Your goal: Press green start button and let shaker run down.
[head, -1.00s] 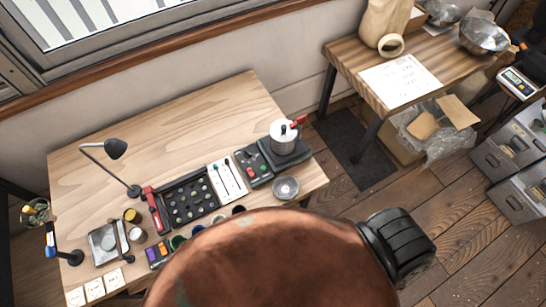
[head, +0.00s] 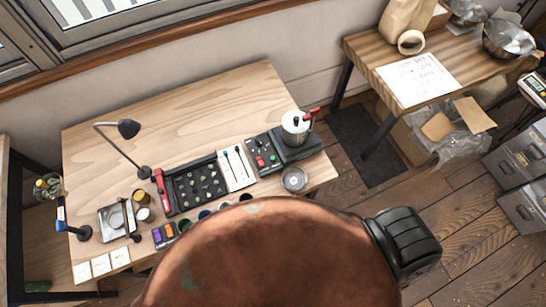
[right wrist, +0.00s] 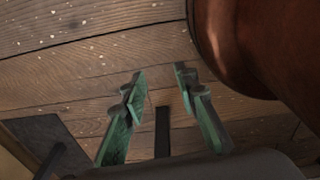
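The shaker is on the right end of the wooden table in the head view: a pale round pot (head: 294,124) with a red handle (head: 312,113) stands upright on a dark base (head: 296,149). Beside it on the left is a dark control panel (head: 262,154) with small red and green spots. They are too small to tell the green start button's state. My right gripper (right wrist: 159,80) shows in the right wrist view with its green fingers apart and nothing between them, over wooden floorboards. It is away from the panel. My left gripper is not in view.
The table (head: 190,110) also holds a lamp (head: 128,129), a black tray of samples (head: 196,185), a white tool card (head: 236,169) and a metal dish (head: 294,179). Its back is clear. A second table (head: 375,60) stands right. My copper body hides the table's front middle.

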